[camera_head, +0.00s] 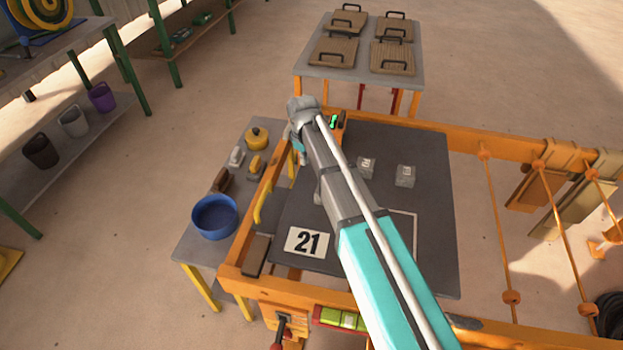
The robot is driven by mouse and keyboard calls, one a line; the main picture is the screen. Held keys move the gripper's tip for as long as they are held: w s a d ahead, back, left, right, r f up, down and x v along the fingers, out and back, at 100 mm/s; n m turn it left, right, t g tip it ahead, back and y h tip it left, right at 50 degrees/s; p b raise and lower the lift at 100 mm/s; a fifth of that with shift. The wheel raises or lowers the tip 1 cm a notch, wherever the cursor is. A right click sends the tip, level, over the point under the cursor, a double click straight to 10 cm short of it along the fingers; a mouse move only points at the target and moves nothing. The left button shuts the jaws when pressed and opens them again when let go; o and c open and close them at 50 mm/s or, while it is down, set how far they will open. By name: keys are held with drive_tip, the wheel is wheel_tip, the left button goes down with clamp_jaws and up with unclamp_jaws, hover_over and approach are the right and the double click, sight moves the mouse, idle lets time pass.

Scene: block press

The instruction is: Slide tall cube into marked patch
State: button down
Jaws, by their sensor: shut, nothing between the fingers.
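Two small grey cubes with pale marked tops stand on the dark board, a left cube (366,168) and a right cube (405,176), apart from each other. I cannot tell from this view which is taller. A thin white outline, the marked patch (416,236), shows on the board below the cubes, its left part hidden behind my arm. My gripper (303,158) is shut and empty at the board's upper left, left of the cubes, mostly covered by my forearm. A grey bit beside the forearm at the board's left is too covered to identify.
A side table at left holds a blue bowl (215,217) and a yellow round object (257,138). The board's right side is clear. A table with wooden boards (334,51) stands behind.

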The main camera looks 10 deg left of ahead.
sight(314, 192)
drive_tip(key=shift+f, duration=0.15)
wheel_tip(314, 192, down, 10)
drive_tip(key=b, duration=1)
drive_tip(key=shift+s+d, duration=0.5)
drive_tip(key=shift+d, duration=0.4)
drive_tip(key=shift+s+d, duration=0.45)
drive_tip(key=shift+d, duration=0.45)
drive_tip(key=shift+s, duration=0.15)
